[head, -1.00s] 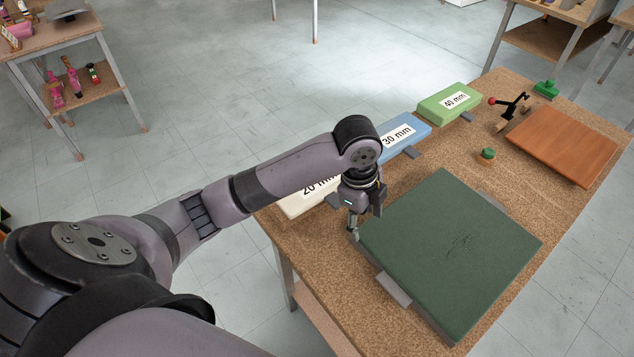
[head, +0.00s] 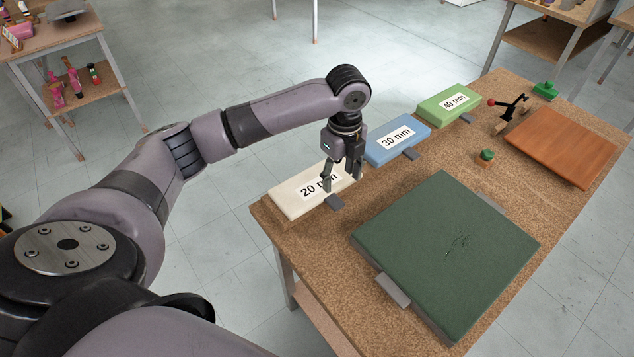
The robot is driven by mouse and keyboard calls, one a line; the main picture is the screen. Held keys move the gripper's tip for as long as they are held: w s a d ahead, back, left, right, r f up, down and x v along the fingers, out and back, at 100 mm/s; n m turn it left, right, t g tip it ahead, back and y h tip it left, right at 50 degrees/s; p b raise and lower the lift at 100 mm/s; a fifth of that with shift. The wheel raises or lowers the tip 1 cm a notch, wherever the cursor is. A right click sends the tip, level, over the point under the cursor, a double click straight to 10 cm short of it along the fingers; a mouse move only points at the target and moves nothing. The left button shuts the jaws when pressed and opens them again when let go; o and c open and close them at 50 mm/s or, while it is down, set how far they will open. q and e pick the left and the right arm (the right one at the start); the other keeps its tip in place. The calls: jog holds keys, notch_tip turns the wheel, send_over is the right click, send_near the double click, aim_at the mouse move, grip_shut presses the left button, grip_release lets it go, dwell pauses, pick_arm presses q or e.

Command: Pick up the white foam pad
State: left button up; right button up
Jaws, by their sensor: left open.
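The white foam pad (head: 287,203) lies flat on the cork-coloured table at its left end, with a "20 mm" label on top. A small grey tab (head: 335,203) shows at its near edge. My left gripper (head: 341,186) is open and points down over the pad's right part, its fingers covering part of the label. I cannot tell whether the fingertips touch the pad. My right gripper is not in view.
A blue "30 mm" pad (head: 383,152) and a green "40 mm" pad (head: 436,110) lie in line behind the white one. A dark green cushion (head: 445,270) fills the table's near part. A reddish-brown board (head: 563,145) and a toggle clamp (head: 511,107) are at the far right.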

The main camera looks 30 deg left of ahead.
pick_arm(q)
send_over(338, 204)
notch_tip(338, 204, down, 4)
jog(key=shift+f, duration=0.2)
jog(key=shift+f+p, duration=0.8)
jog(key=shift+f, duration=1.8)
jog(key=shift+c, duration=0.5)
grip_shut()
jog(key=shift+r, duration=0.1)
notch_tip(338, 204, up, 20)
jog(key=b, duration=0.2)
